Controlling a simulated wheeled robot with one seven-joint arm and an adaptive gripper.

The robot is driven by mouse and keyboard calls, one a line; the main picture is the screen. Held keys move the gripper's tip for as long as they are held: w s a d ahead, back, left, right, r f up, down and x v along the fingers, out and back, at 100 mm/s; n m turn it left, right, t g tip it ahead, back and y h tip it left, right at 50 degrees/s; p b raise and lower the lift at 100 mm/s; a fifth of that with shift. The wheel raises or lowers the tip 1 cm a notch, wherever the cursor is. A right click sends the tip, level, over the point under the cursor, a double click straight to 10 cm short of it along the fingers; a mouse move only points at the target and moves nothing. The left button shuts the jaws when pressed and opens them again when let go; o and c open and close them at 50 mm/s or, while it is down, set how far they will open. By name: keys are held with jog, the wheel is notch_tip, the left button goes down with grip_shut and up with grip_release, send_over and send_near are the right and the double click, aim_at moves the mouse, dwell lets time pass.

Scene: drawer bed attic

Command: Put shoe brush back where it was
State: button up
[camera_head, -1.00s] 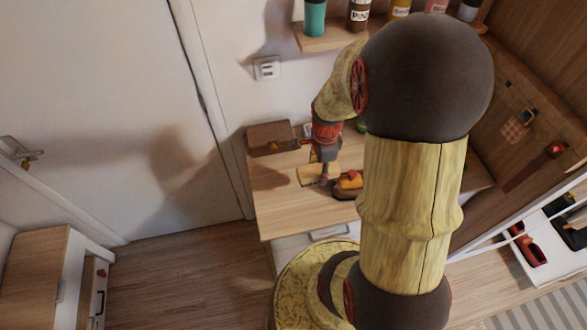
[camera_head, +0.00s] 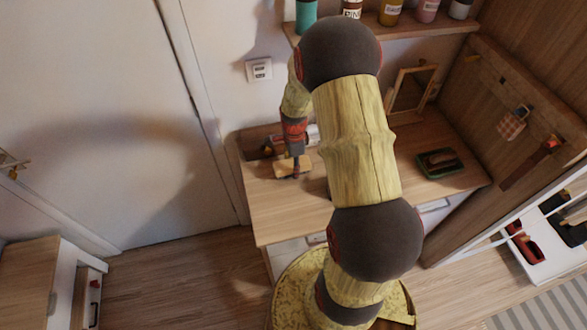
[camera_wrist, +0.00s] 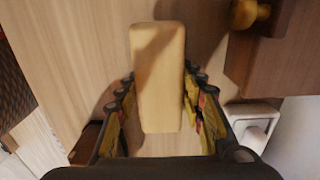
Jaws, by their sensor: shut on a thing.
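The shoe brush shows as a pale wooden block (camera_wrist: 158,75) between my fingers in the wrist view. My gripper (camera_wrist: 158,95) is shut on it. In the head view my gripper (camera_head: 294,163) points down over the left part of the desk (camera_head: 290,207), with the brush (camera_head: 284,171) at its tips. I cannot tell whether the brush touches the desktop. A brown wooden box (camera_head: 256,140) stands behind it at the desk's back left corner. The box (camera_wrist: 262,65) is at the upper right in the wrist view, with a yellow knob-like thing (camera_wrist: 248,12).
My arm hides the desk's middle. A dark green tray (camera_head: 440,163) and a framed mirror (camera_head: 410,92) are on the right. A shelf with bottles (camera_head: 390,12) is above. The desk's front left is clear. A white object (camera_wrist: 255,118) is near my right finger.

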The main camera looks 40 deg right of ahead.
jog(key=shift+f, duration=0.7)
jog(key=shift+f, duration=0.1)
jog(key=o, duration=1)
notch_tip(320, 180, up, 12)
jog(key=shift+d+f+p, duration=0.1)
jog(key=shift+p, duration=0.7)
jog(key=a+r+n+t, duration=0.1)
jog(key=a+r+n, duration=0.45)
jog(key=r, duration=0.45)
jog(key=s+a+r+n+t, duration=0.4)
jog(key=s+a+r+n, duration=1.1)
jog(key=a+r+n, duration=0.1)
jog(key=shift+s+a+n+t, duration=0.2)
jog(key=shift+a+n+t, duration=0.15)
jog(key=shift+n, duration=0.5)
